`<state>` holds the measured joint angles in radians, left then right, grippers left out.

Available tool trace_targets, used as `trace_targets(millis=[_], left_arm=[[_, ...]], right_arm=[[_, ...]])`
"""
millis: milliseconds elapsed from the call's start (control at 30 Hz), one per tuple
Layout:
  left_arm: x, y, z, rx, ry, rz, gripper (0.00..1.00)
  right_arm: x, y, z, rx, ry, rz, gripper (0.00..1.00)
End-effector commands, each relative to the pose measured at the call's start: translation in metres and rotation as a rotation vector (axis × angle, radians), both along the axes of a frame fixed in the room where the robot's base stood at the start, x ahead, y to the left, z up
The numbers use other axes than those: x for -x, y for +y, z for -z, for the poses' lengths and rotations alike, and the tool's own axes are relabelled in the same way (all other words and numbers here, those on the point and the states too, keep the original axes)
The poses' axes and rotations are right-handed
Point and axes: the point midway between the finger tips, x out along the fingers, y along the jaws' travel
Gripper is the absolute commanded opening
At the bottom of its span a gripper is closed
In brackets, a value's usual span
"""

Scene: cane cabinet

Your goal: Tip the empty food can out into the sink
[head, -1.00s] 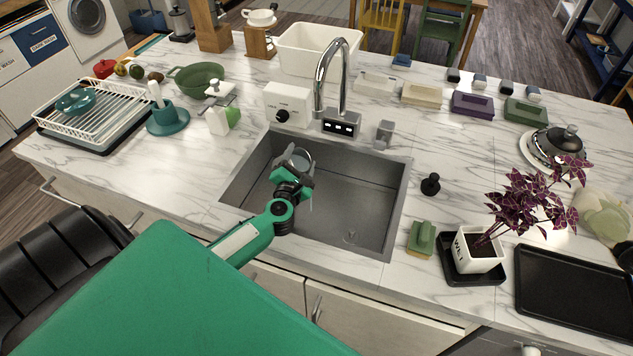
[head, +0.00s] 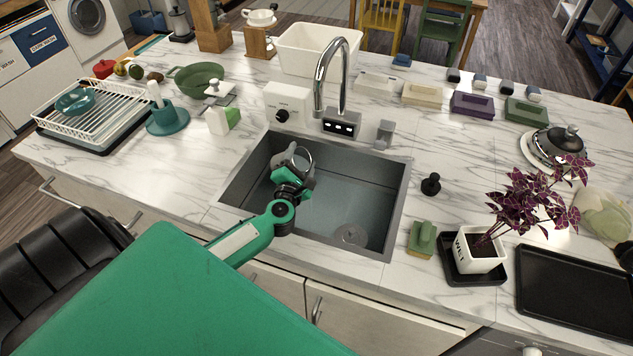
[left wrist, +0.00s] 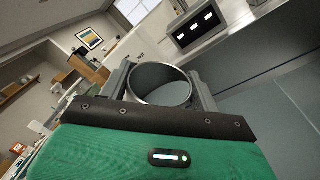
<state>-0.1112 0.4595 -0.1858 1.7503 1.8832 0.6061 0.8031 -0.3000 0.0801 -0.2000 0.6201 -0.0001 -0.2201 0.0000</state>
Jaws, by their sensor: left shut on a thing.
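The metal food can (head: 303,153) is over the left part of the sink, with its round rim showing in the head view. My left gripper (head: 294,166) is shut on it. In the left wrist view the can (left wrist: 161,84) sits between the two grey fingers, and its round open end shows. The can looks tilted in the head view. The grey sink (head: 385,215) lies under it, with a bluish, watery sheen across its floor and a round drain at the front right. My right gripper is not in view.
The tall faucet (head: 333,75) stands behind the sink, with a white box with a black knob (head: 287,104) to its left. A green sponge (head: 422,238) and a small black stopper (head: 431,184) lie to the right. A potted plant (head: 478,250) stands beyond them.

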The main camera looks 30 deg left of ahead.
Motion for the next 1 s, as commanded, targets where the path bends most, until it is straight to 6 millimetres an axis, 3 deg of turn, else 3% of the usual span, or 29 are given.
trace_targets(millis=[1000], left_arm=[[-0.0007,-0.0028,-0.0033,-0.113,0.014,0.001,0.28]], right_arm=[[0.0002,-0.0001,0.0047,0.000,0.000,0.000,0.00]])
